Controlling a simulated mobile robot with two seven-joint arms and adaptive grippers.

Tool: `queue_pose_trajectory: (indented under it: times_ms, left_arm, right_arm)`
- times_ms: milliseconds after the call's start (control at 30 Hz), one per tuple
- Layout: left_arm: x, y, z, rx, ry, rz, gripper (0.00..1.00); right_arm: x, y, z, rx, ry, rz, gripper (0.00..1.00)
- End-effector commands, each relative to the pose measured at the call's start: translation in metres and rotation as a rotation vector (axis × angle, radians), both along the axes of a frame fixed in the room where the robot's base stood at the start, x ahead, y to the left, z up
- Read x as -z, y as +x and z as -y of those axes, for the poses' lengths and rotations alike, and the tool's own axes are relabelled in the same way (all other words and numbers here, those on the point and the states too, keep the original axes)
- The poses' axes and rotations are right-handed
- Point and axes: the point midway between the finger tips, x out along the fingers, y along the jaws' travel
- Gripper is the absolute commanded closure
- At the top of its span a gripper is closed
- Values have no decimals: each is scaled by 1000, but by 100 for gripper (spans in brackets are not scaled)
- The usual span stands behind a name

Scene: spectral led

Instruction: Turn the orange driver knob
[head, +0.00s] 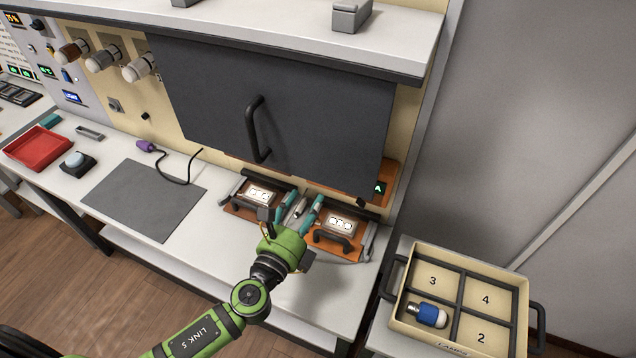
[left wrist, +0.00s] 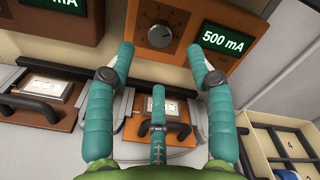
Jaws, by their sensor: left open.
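The driver knob (left wrist: 160,36) is a round grey dial on an orange driver box (left wrist: 140,60) in the left wrist view. A green display (left wrist: 224,40) beside it reads 500 mA. My left gripper (left wrist: 160,48) is open, its teal fingers on either side of the knob's line of sight and apart from it, with nothing between them. In the head view my left gripper (head: 306,200) is over the bench in front of the box. There a dark panel (head: 290,95) hides the knob; only the box's right end (head: 385,180) shows. My right gripper is out of view.
A divided tray (head: 405,330) holding a blue-based bulb (head: 427,315) stands at right. A shelf (head: 290,25) overhangs the dark panel. A grey mat (head: 140,200) lies clear.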

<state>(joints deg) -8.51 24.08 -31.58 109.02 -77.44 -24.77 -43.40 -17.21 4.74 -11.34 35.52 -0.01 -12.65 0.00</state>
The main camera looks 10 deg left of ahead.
Motion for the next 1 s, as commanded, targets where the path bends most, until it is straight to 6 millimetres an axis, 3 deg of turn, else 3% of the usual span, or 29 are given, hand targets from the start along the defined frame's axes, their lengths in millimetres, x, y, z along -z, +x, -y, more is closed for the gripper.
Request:
queue_pose_trajectory:
  times_ms: [400, 800, 933, 1000]
  left_arm:
    - [-2, 57, 11, 1, 2, 2, 46]
    - [-1, 66, 13, 0, 0, 1, 46]
    - [-1, 66, 13, 0, 0, 1, 98]
    - [-1, 66, 13, 0, -1, 1, 100]
  right_arm:
    - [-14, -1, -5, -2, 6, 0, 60]
    - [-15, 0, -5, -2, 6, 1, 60]
    - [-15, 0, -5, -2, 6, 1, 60]
    - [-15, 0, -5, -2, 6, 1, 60]
